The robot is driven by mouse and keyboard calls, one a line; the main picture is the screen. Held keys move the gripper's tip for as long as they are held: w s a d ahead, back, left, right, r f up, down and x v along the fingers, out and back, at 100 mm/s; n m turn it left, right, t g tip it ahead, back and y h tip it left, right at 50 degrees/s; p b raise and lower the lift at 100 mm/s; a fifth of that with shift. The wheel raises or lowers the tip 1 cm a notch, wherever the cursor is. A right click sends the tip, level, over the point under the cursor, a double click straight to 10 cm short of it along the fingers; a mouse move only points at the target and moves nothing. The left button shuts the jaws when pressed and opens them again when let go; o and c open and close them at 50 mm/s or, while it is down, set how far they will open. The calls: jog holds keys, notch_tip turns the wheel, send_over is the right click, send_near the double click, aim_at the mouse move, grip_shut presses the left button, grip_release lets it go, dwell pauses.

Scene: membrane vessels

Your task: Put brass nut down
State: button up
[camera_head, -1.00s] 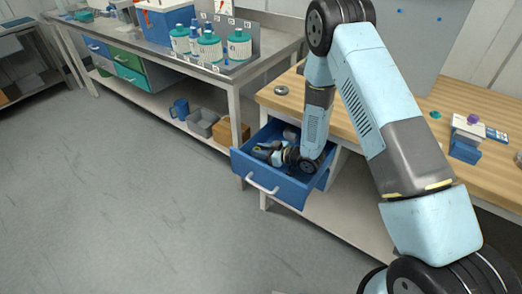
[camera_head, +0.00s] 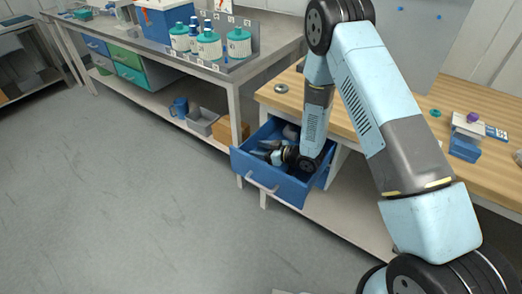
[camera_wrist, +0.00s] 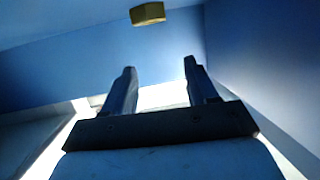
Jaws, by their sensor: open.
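The brass nut (camera_wrist: 148,13) shows at the top edge of the wrist view, a small yellow block against a blue surface of the drawer. It is apart from my fingers, beyond their tips. My gripper (camera_wrist: 159,68) is open, with nothing between its two fingers. In the head view my gripper (camera_head: 265,151) is low inside the open blue drawer (camera_head: 266,184), pointing left. I cannot make out the nut in the head view. My wrist hides part of the drawer's inside.
The drawer's walls stand close around my gripper. The wooden bench top (camera_head: 340,120) lies above, with a grey ring (camera_head: 281,88) near its left end. A blue box (camera_head: 464,148) stands on the right. The floor (camera_head: 130,180) in front is clear.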

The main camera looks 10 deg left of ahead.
jog(key=shift+r, duration=0.45)
jog(key=shift+v, duration=3.75)
jog(key=shift+w, duration=0.1)
